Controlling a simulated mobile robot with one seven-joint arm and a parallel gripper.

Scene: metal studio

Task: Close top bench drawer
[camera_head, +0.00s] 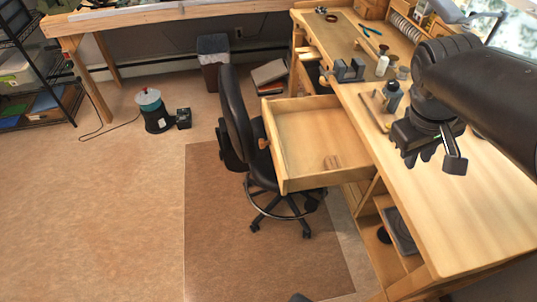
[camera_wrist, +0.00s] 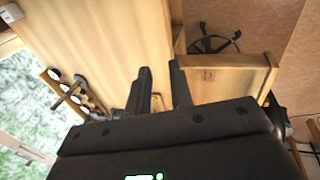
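The top bench drawer (camera_head: 310,130) is pulled far out from the left side of the wooden workbench (camera_head: 465,200). Its front panel and round knob (camera_head: 264,143) face left, close to the black chair. The open drawer (camera_wrist: 232,88) shows there to the right of the fingers, partly hidden by the gripper body.
A black office chair (camera_head: 236,115) stands against or very near the drawer front; contact is unclear. Bottles (camera_head: 392,96) and tools stand on the bench behind my gripper. Open shelves (camera_head: 400,232) sit under the bench.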

